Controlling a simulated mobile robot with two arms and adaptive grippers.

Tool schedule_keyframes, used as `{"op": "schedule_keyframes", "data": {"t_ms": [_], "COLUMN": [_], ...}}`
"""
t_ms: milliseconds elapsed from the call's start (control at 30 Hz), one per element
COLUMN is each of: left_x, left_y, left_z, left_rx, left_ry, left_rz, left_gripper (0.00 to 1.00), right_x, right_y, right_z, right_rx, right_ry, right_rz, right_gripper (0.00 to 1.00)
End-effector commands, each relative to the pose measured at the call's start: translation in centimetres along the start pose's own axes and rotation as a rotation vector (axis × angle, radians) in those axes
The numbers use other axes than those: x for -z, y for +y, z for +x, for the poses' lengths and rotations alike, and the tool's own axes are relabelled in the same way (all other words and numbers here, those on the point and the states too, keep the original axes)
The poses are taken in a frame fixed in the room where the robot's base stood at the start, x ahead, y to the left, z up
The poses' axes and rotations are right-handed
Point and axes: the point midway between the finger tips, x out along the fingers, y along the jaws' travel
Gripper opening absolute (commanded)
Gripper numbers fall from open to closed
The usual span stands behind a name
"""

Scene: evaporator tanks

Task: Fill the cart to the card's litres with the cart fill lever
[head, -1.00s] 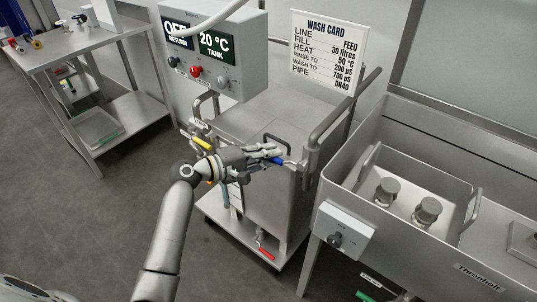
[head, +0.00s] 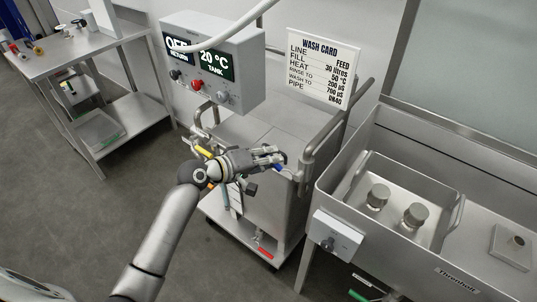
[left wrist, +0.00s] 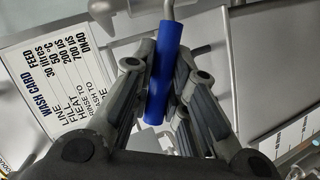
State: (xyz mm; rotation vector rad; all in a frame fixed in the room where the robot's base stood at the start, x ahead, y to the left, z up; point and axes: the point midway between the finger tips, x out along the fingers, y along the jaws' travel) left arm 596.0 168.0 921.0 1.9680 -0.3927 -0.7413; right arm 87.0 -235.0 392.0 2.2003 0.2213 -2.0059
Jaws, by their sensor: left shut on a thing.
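The steel cart (head: 265,205) stands in the middle of the head view. The blue-handled lever (head: 279,167) is at the cart's upper right front, beside its bent rail. My left gripper (head: 270,156) is shut on the blue handle, which also shows between its fingers in the left wrist view (left wrist: 163,75). The fingers partly hide the lever. The white wash card (head: 321,72) behind the cart reads FILL 30 litres and HEAT 50 °C. The grey control box (head: 213,95) shows OFF and 20 °C TANK. My right gripper is not in view. No water level can be read.
A steel sink (head: 400,150) with two capped fittings (head: 396,206) stands close at the right, with a knob box (head: 337,235) on its front. A steel table (head: 85,50) stands at the left. A white marked strip (left wrist: 290,140) shows in the wrist view. Floor at left is clear.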

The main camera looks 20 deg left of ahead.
Motion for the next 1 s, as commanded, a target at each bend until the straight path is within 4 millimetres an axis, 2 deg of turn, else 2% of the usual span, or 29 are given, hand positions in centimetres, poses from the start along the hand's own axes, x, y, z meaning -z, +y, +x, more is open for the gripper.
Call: {"op": "schedule_keyframes", "data": {"t_ms": [233, 267, 400, 767, 867, 1000], "left_x": [0.0, 0.0, 0.0, 0.0, 0.0, 0.0], "left_y": [-0.1, -0.1, -0.1, 0.0, -0.1, -0.2], "left_z": [0.0, 0.0, 0.0, -0.2, -1.1, -3.5], "left_rx": [0.000, 0.000, 0.000, -0.001, 0.001, 0.002], "left_ry": [-0.001, -0.001, -0.001, 0.000, 0.001, 0.000], "left_rz": [0.002, 0.002, 0.001, 0.000, 0.000, 0.001], "left_gripper": [0.00, 0.18, 0.36, 0.37, 0.37, 0.37], "right_x": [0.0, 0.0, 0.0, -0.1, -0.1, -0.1], "right_y": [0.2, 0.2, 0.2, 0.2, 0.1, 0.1], "right_z": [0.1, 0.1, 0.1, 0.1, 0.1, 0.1], "right_rx": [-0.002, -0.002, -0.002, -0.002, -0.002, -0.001], "right_ry": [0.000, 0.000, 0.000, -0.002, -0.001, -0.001], "right_rz": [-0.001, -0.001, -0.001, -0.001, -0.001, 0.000], "right_gripper": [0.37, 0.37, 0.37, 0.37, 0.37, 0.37]}}
